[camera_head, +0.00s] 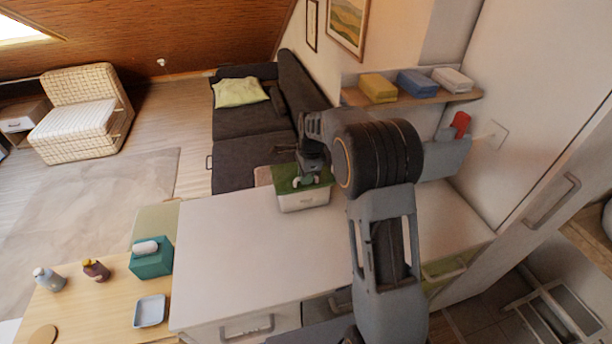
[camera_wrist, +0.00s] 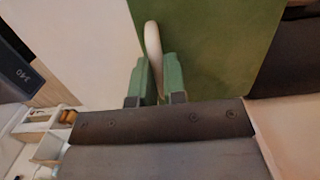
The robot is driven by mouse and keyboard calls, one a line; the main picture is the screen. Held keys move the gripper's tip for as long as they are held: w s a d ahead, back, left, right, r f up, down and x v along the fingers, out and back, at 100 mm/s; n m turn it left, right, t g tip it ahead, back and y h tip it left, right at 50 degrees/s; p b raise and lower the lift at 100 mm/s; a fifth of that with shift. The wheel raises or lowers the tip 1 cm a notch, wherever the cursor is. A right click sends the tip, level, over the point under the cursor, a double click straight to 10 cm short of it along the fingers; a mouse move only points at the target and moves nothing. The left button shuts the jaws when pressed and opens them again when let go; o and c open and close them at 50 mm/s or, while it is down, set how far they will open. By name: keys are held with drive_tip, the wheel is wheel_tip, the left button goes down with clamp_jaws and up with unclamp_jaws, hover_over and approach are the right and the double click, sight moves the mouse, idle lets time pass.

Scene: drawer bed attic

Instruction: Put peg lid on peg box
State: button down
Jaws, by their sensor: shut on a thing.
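The peg lid (camera_head: 285,184) is a flat green panel at the far edge of the white counter. It also fills the upper middle of the wrist view (camera_wrist: 220,45), with a pale curved handle (camera_wrist: 152,45) standing on it. The peg box (camera_head: 304,200) is a white box directly under the lid on the counter. From here I cannot tell whether the lid is fully seated on it. My gripper (camera_head: 305,181) is over the lid, and its green-grey fingers (camera_wrist: 158,82) are shut on the handle. My arm hides the right side of the box.
The white counter (camera_head: 240,260) is clear left of and in front of the box. A teal tissue box (camera_head: 152,262), two bottles and a blue tray (camera_head: 150,311) stand on the wooden table at left. A wall shelf (camera_head: 420,98) holds folded cloths at right.

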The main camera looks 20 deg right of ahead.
drive_tip(key=c, duration=1.1)
unclamp_jaws()
wheel_tip(320, 180, up, 14)
drive_tip(key=d+f+n, duration=0.1)
drive_tip(key=d+n, duration=0.1)
drive_tip(key=s+a+f+n+t, duration=0.1)
drive_tip(key=s+n+t, duration=0.1)
drive_tip(key=s+n, duration=0.6)
drive_tip(key=s+f+n+t+h, duration=0.1)
drive_tip(key=s+n, duration=0.7)
drive_tip(key=s, duration=0.8)
drive_tip(key=shift+s+a+f+t+b, duration=0.35)
drive_tip(key=shift+a+f+t+b, duration=0.05)
drive_tip(key=shift+f+t, duration=0.2)
